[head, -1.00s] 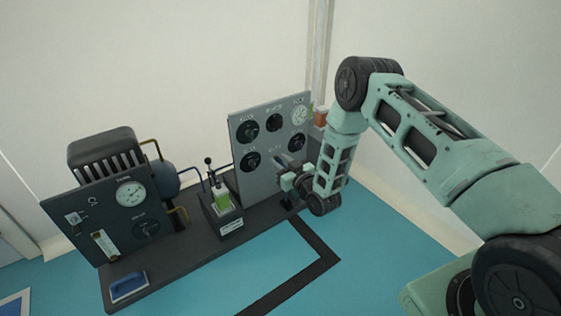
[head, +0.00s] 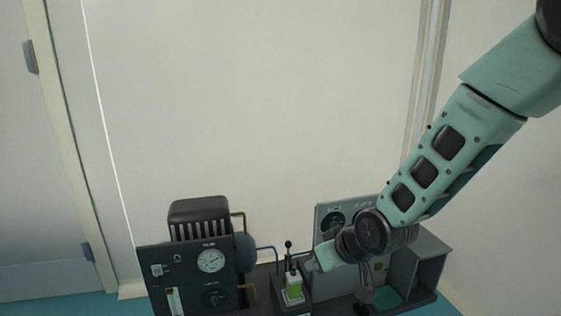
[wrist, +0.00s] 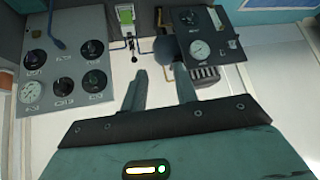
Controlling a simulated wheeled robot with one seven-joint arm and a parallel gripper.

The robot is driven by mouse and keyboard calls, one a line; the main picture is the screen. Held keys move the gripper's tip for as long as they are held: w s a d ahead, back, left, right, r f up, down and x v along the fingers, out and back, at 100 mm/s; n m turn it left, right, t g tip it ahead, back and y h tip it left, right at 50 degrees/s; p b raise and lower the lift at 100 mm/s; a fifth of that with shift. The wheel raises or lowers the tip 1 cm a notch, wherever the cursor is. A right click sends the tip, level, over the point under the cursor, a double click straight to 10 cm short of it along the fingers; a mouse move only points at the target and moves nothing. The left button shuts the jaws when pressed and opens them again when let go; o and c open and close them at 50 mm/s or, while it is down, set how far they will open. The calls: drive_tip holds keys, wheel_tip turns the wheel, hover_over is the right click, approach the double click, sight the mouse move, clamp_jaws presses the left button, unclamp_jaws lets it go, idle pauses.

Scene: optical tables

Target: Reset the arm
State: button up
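My gripper (wrist: 161,80) shows in the wrist view with its two fingers apart and nothing between them. In the head view my arm comes down from the upper right, and its wrist end hangs in front of the grey knob panel (head: 329,221). The fingers are hard to make out there. In the wrist view the knob panel (wrist: 64,58) is to the left of the fingers and the dark gauge panel (wrist: 205,50) to the right, both apart from them.
The dark gauge panel (head: 190,268) and a ribbed black unit (head: 199,212) stand at the lower left of the head view. An open grey box (head: 430,262) is at right. The wall above is clear.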

drive_tip(key=s+d+r+n+g+h, duration=0.1)
drive_tip(key=s+d+r+g, duration=0.15)
drive_tip(key=s, duration=0.65)
drive_tip(key=s+d+r+g+h+p, duration=0.1)
drive_tip(key=s+r+g+h, duration=0.15)
drive_tip(key=s, duration=0.75)
drive_tip(key=s+d+r+n+g+h, duration=0.15)
drive_tip(key=s+r, duration=0.25)
drive_tip(key=s, duration=0.5)
wheel_tip(320, 180, up, 33)
drive_tip(key=y+p, duration=0.1)
drive_tip(key=p, duration=3.2)
drive_tip(key=shift+d+m+p, duration=0.15)
drive_tip(key=shift+m+p, duration=0.2)
drive_tip(key=shift+w, duration=0.15)
